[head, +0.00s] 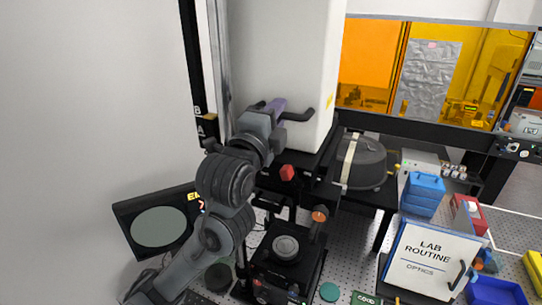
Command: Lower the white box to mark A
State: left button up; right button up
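The white box (283,62) is a tall housing beside a black vertical rail. Mark A (201,130) is a letter low on the rail's black strip, with mark B (197,111) just above it. A small tan piece (210,118) lies beside the strip, about between the two letters. My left gripper (279,106), with purplish fingers, is at the lower front of the box, by a black handle (300,117). The fingers overlap the handle's left part, and I cannot tell whether they are closed on it. My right gripper is not in view.
Below the box stands a black stage with a round grey part (285,246) and a red knob (287,172). A round display (160,227) is at lower left. A lab routine binder (432,259), blue boxes (423,193) and a grey drum (361,163) stand at right.

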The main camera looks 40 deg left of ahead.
pick_arm(q)
grip_shut()
jog(key=shift+f, duration=0.15)
jog(key=shift+f+b, duration=0.3)
jog(key=shift+b, duration=0.1)
jog(key=shift+f+b, duration=1.1)
jog(key=shift+f, duration=0.5)
